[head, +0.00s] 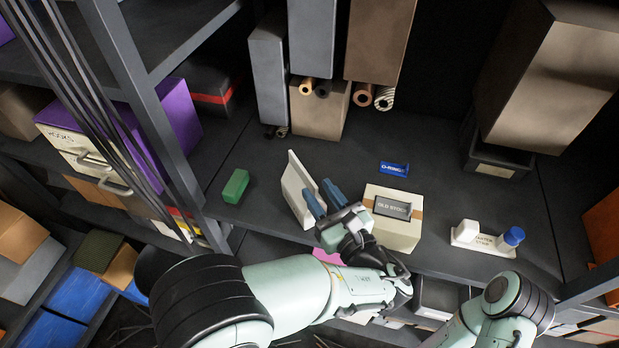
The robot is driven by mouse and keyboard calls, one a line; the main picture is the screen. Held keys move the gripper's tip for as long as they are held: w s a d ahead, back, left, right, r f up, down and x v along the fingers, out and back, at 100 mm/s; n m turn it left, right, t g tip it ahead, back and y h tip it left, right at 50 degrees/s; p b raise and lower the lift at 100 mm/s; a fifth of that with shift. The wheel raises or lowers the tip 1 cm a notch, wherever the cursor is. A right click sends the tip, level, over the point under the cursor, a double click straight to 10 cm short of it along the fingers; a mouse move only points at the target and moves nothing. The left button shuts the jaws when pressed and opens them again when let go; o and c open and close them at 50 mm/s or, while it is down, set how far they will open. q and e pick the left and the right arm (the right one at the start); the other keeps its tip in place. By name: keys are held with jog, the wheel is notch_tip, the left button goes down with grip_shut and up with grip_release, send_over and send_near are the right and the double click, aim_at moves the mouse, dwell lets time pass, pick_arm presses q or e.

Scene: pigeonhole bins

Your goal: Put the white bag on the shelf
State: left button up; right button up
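A white, slab-like object (298,192) stands tilted on the dark shelf (265,170) near its front edge; it may be the white bag, but I cannot tell for sure. My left gripper (322,196) is just to its right, with two blue fingers a little apart and nothing visible between them. The left finger is close to the white object; I cannot tell whether they touch. My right arm shows at the lower right, but its gripper is not in view.
A pale box labelled OLD STOCK (396,232) stands right of my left gripper, with a blue box (394,169) behind. A green box (235,187) lies to the left. A white item with a blue cap (484,238) stands right. Tall boxes (318,40) fill the back; a shelf post (150,100) stands left.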

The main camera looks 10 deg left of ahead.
pick_arm(q)
jog(key=v, duration=0.6)
dwell(0.6)
